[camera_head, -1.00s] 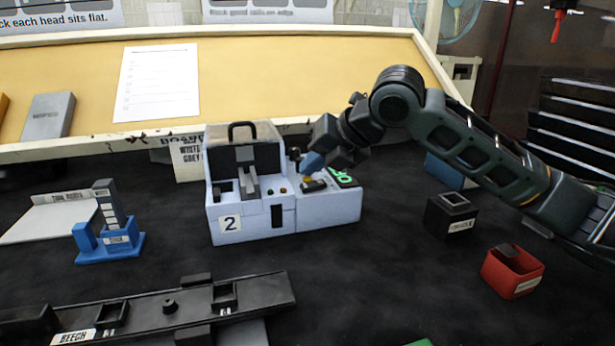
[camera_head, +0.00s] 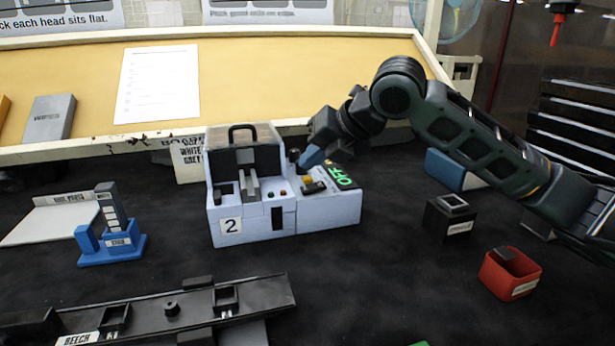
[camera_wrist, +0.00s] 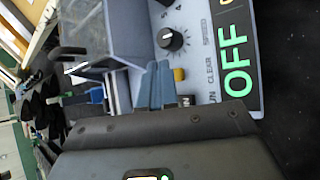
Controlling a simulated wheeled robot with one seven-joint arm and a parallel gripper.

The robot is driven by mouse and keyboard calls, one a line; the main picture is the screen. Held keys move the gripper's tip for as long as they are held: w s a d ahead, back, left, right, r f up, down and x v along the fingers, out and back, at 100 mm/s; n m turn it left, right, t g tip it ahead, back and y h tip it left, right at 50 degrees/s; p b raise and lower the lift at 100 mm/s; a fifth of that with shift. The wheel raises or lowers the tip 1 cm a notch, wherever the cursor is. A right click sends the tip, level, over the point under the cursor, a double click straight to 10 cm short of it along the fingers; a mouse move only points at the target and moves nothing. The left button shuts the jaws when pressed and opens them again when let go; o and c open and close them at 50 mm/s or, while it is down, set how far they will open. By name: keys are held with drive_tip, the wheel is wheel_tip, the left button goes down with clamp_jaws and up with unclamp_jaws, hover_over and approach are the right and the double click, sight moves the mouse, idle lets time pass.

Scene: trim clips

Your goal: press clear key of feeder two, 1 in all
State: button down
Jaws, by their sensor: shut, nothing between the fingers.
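Feeder two (camera_head: 248,222) is a pale blue-white box marked "2" with a clear lid and handle, standing mid-table. Its control panel (camera_head: 337,208) is on the right side, with a lit green OFF sign (camera_head: 342,177). The yellow clear key (camera_head: 308,179) sits on that panel; in the wrist view the yellow key (camera_wrist: 179,75) is beside the word CLEAR. My gripper (camera_head: 311,158) is shut and empty, its blue fingers above and behind the panel. In the wrist view the fingertips (camera_wrist: 156,82) appear just left of the yellow key; I cannot tell the gap.
A black knob (camera_wrist: 171,40) stands on the panel by SPEED. A black bin (camera_head: 450,218) and a red bin (camera_head: 509,272) stand to the right. A blue stand (camera_head: 112,245) is at left and a black rail (camera_head: 170,310) in front. Dark table surface is clear between them.

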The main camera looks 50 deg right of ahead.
sight(312, 179)
drive_tip(key=shift+r+p, duration=1.5)
drive_tip(key=shift+r, duration=1)
